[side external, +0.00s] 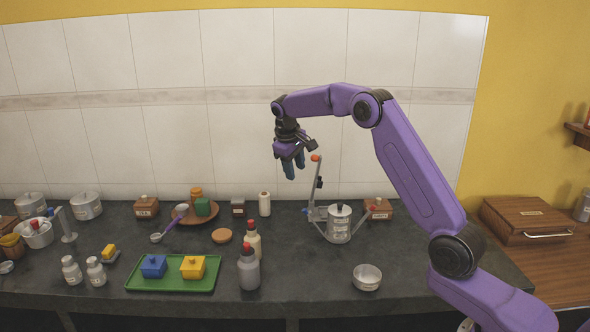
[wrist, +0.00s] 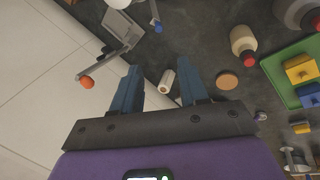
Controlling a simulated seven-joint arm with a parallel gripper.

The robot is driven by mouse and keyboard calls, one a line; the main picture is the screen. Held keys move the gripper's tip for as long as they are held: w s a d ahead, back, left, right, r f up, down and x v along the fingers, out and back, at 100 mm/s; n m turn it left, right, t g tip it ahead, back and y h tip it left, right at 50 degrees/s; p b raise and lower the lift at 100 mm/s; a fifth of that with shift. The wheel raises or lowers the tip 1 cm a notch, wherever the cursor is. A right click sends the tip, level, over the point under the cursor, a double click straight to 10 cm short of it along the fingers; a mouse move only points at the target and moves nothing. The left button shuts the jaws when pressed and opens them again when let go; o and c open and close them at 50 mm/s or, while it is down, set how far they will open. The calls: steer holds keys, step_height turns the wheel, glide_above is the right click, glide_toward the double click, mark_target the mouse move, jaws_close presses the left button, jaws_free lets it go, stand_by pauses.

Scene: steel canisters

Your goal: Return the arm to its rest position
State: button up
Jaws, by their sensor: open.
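My purple arm reaches in from the right in the side external view and bends over the counter. My gripper (side external: 292,172) hangs high above the back of the dark counter, fingers down, left of the steel stand's orange knob (side external: 316,157). In the wrist view my gripper (wrist: 160,88) has its two blue fingers apart with nothing held between them. A steel canister (side external: 339,223) stands upright by the metal stand (side external: 318,213), below and right of the gripper. The gripper touches nothing.
A green tray (side external: 143,282) holds a blue box (side external: 153,266) and a yellow box (side external: 193,267). Two red-capped bottles, a white roll (side external: 265,204) and a steel bowl (side external: 367,277) stand on the counter. A wooden case (side external: 528,220) lies at right. Air around the gripper is mostly free.

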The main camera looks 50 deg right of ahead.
steer(key=s+a+r+n+y, duration=0.2)
steer(key=s+a+n, duration=0.4)
steer(key=s+a, duration=1.25)
steer(key=s+f+n+y, duration=0.1)
steer(key=s+f+n, duration=0.1)
steer(key=s, duration=1.1)
steer(key=s+f+n+g+y, duration=0.1)
steer(key=s+f+n, duration=0.1)
steer(key=s, duration=1.2)
steer(key=shift+s+d+f+n, duration=0.15)
steer(key=shift+d+f+n, duration=0.1)
steer(key=shift+n, duration=0.35)
